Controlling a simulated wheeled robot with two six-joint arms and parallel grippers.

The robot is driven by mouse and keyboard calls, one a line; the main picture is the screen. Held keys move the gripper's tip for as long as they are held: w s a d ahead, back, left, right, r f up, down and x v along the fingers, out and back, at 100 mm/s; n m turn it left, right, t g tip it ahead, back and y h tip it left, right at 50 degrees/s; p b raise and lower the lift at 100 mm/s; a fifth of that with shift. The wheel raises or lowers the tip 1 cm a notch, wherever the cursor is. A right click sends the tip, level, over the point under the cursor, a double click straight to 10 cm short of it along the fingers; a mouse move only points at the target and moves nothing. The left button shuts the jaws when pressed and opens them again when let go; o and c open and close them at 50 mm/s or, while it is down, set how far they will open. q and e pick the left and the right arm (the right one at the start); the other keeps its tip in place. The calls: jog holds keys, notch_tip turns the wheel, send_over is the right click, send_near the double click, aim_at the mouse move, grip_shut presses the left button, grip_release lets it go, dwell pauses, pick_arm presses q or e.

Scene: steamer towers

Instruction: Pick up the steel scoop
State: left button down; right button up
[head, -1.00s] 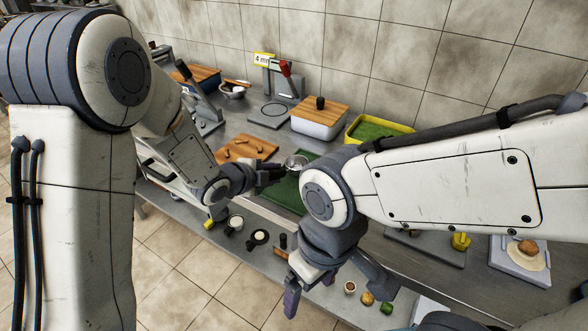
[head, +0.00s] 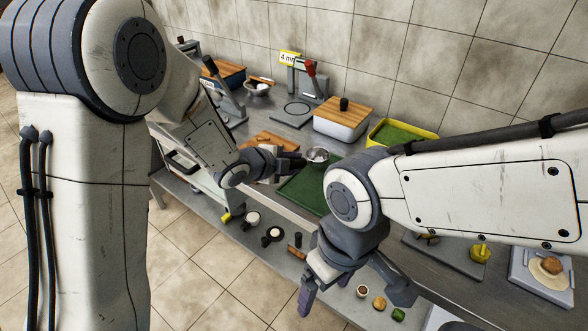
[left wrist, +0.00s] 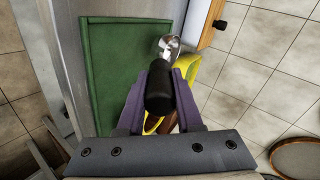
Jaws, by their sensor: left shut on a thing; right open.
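The steel scoop has a shiny round bowl (head: 317,155) and a black handle. My left gripper (head: 297,163) is shut on the handle, with the bowl sticking out past the fingertips. In the left wrist view the black handle (left wrist: 159,88) lies between the two fingers, and the bowl (left wrist: 168,46) shows beyond them. In the head view the scoop appears over the far end of the green mat (head: 300,190); its exact height is hard to tell. My right gripper (head: 354,292) is open and empty, in front of the counter's near side.
A wooden board (head: 262,139) lies behind my left gripper. A wood-lidded container (head: 340,125) and a yellow-rimmed green tub (head: 400,134) stand at the back. Small cups (head: 252,218) and food pieces (head: 379,303) sit along the front shelf. A scale (head: 545,268) with food is at right.

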pick_arm(q)
notch_tip(320, 180, up, 15)
jog(key=p, duration=0.5)
jog(key=shift+p, duration=0.3)
jog(key=c, duration=1.5)
grip_release()
grip_shut()
